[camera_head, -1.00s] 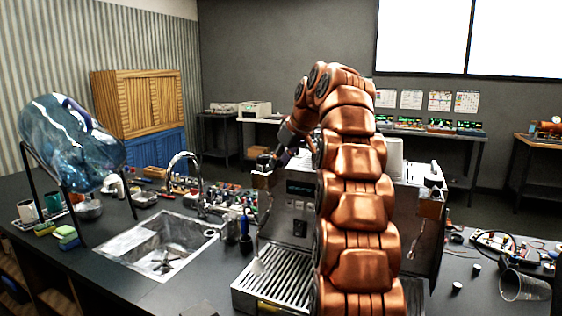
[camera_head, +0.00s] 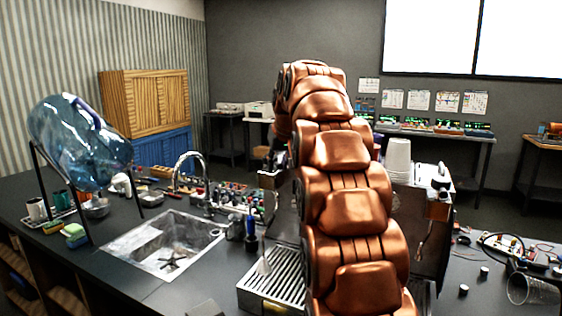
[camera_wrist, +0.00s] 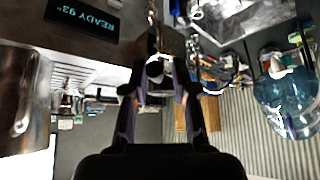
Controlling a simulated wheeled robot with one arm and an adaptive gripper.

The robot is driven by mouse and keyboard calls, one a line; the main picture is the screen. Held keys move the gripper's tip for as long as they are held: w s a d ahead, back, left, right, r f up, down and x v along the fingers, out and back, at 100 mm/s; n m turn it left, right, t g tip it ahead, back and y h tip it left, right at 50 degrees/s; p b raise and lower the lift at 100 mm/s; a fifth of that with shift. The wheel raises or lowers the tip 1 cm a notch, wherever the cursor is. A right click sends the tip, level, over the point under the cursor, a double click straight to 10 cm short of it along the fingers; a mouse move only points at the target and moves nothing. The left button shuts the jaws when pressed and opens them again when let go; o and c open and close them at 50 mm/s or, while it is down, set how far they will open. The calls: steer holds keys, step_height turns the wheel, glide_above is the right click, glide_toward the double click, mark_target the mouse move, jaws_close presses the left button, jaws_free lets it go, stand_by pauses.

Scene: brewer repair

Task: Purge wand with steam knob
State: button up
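The espresso machine (camera_head: 427,225) stands on the counter, largely hidden by my copper arm in the head view. In the wrist view, its display (camera_wrist: 84,17) reads READY 93°. A dark round steam knob (camera_wrist: 157,68) with a pale centre lies between the fingertips of my gripper (camera_wrist: 158,90). The two fingers converge on either side of it; I cannot tell whether they touch it.
A sink (camera_head: 165,245) with a tap (camera_head: 190,160) is left of the machine. A blue water bottle (camera_head: 80,140) sits on a stand farther left. A stack of cups (camera_head: 398,158) rises behind my arm.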

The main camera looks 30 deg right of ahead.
mark_target(265, 163)
steer(key=shift+w+a+m+g+h+p, duration=0.35)
steer(key=shift+a+m+h, duration=0.15)
steer(key=shift+m, duration=0.35)
steer(key=shift+w+a+m+g+h+p, duration=0.25)
steer(key=shift+a+m+h+p, duration=0.25)
steer(key=shift+m, duration=0.4)
steer(key=shift+w+a+m+g+h+p, duration=0.35)
steer(key=shift+a+m, duration=0.2)
steer(key=shift+m, duration=0.3)
steer(key=m+p, duration=0.1)
steer(key=w+a+m+g+h, duration=0.1)
steer(key=m, duration=0.1)
steer(key=w+m+g+p, duration=0.1)
steer(key=shift+a+h+p, duration=0.25)
steer(key=shift+p, duration=0.05)
steer(key=shift+o, duration=0.2)
steer(key=o, duration=0.4)
steer(key=shift+r, duration=0.15)
